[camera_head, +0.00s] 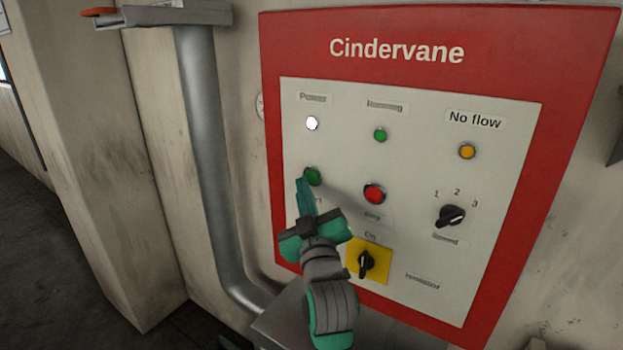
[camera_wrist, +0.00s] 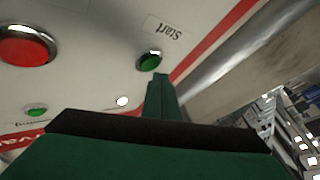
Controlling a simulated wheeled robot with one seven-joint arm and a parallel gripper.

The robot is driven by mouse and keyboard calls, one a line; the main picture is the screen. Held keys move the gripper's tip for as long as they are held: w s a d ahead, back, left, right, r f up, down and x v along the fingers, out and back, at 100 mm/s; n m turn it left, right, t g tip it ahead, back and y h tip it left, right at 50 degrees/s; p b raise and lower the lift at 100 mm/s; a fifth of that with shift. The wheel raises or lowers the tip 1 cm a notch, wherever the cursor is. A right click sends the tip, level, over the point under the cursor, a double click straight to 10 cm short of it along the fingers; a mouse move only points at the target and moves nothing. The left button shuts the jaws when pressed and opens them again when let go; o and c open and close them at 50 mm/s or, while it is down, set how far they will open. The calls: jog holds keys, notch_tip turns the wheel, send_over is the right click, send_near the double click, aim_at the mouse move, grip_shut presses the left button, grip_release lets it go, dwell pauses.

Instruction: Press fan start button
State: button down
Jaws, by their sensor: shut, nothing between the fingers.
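The control panel (camera_head: 520,130) is a light plate in a red frame, titled Cindervane, on the wall. The green start button (camera_head: 313,176) is at its left, below the white Power lamp. In the wrist view the start button (camera_wrist: 149,60) sits beside its Start label (camera_wrist: 164,29). My gripper (camera_head: 304,182) is shut and empty, with its teal fingertips at the start button's lower left edge in the head view. In the wrist view my gripper (camera_wrist: 160,78) has its tip just below the button. I cannot tell whether it touches.
A red stop button (camera_head: 374,194) is right of the start button. A black speed knob (camera_head: 451,216) and a black switch on a yellow plate (camera_head: 381,277) are lower right. Power (camera_head: 312,123), Running (camera_head: 380,135) and No flow (camera_head: 467,152) lamps sit above. A grey pipe (camera_head: 206,150) runs left.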

jog(key=shift+w+d, duration=0.2)
jog(key=shift+w, duration=0.1)
jog(key=shift+w+d, duration=0.25)
jog(key=shift+w, duration=0.15)
dwell(1.0)
jog(key=shift+s, duration=0.1)
jog(key=shift+s+a, duration=0.45)
jog(key=shift+s, duration=0.15)
jog(key=s+a, duration=0.1)
jog(key=s, duration=0.1)
jog(key=s+a, duration=0.2)
dwell(0.6)
jog(key=shift+f, duration=0.1)
dwell(0.4)
